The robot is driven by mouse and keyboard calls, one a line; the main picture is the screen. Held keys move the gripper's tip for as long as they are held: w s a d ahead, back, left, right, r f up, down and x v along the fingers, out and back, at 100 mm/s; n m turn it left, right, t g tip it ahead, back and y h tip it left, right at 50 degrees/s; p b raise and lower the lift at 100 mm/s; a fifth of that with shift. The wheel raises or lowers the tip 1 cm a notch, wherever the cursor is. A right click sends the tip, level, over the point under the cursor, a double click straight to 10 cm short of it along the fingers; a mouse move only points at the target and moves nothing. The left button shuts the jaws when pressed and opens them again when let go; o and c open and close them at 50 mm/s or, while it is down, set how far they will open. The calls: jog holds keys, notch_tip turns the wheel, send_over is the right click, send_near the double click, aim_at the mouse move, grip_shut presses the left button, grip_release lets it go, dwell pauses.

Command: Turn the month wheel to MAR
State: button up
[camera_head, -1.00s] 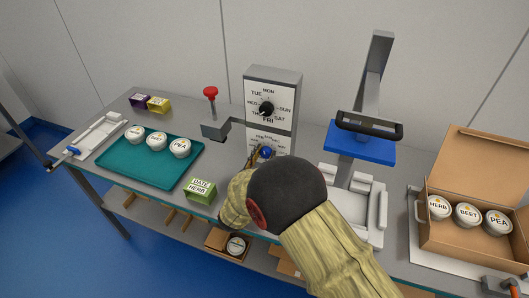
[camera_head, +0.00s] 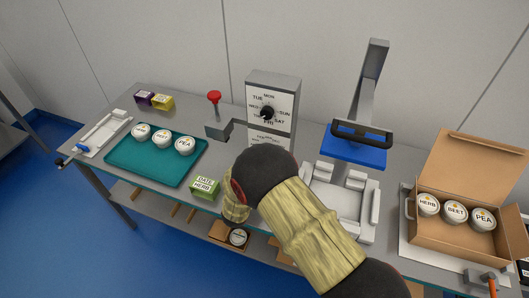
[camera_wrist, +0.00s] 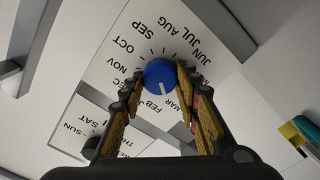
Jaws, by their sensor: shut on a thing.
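The month wheel is a blue knob (camera_wrist: 158,73) with a white pointer line, set on a white dial plate (camera_wrist: 112,60) printed with months. In the wrist view the line points down, toward the MAR label and near FEB. My gripper (camera_wrist: 161,72) has one finger on each side of the knob and is shut on it. In the head view the weekday dial (camera_head: 267,113) sits on the upper part of the grey box (camera_head: 285,78). There my arm hides the month knob and the gripper.
A red-topped lever (camera_head: 214,97) stands left of the dial box. A green DATE HERB box (camera_head: 205,187) lies in front, beside a teal tray (camera_head: 125,160) with three tubs. A blue-plated press (camera_head: 352,153) and an open carton (camera_head: 450,241) stand to the right.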

jog(key=shift+n, duration=0.3)
jog(key=o, duration=1.1)
jog(key=shift+o, duration=0.3)
jog(key=v, duration=1.2)
